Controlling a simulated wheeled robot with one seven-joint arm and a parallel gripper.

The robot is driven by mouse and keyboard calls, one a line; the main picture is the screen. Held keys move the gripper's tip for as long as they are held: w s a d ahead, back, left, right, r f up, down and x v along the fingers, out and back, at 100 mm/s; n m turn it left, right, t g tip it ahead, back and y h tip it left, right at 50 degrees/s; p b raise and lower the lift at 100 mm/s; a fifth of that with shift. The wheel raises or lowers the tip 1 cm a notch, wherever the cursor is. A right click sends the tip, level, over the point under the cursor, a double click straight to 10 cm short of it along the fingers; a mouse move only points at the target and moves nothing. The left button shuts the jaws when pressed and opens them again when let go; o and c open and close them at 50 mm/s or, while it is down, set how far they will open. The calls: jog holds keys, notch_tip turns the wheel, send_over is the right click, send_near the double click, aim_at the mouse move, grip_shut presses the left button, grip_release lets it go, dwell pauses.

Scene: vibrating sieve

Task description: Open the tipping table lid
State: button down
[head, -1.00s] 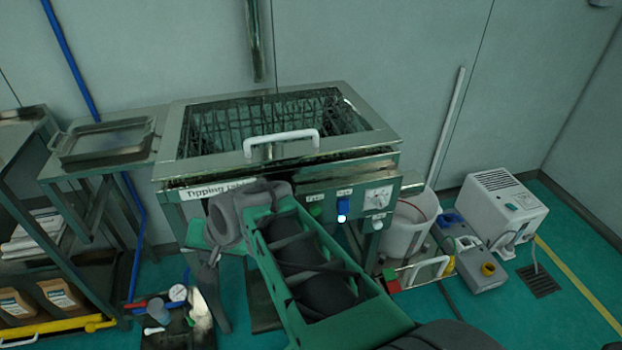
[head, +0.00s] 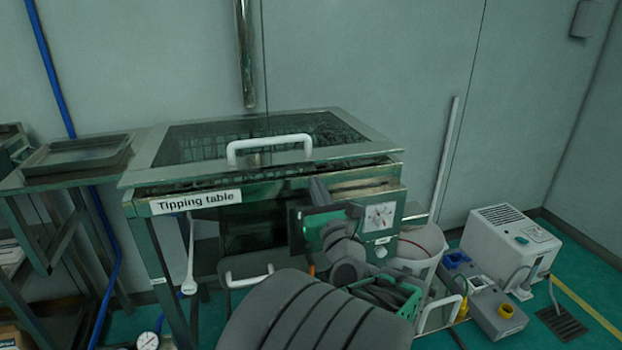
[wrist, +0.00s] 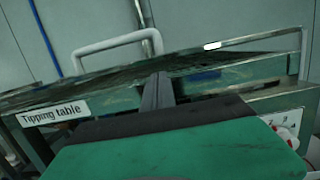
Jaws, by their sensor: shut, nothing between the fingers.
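The tipping table (head: 165,230) stands in the middle of the head view, with a name label on its front. Its lid (head: 150,170) is a metal frame around a dark see-through panel and lies nearly flat. A narrow gap shows under its front edge. A white handle (head: 270,145) stands on the lid's front; it also shows in the wrist view (wrist: 110,42). My gripper (head: 317,185) is shut and empty at the table's front, below and right of the handle. In the wrist view its fingers (wrist: 157,82) point up at the lid's front edge; I cannot tell whether they touch it.
The control panel with a dial (head: 379,217) is beside my gripper, partly hidden by my arm. A side table with a metal tray (head: 75,155) stands at left. A white bucket (head: 420,250), a grey-blue box (head: 490,300) and a white machine (head: 510,245) are at right.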

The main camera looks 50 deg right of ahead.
jog(key=x, duration=0.4)
jog(key=shift+w+d, duration=0.1)
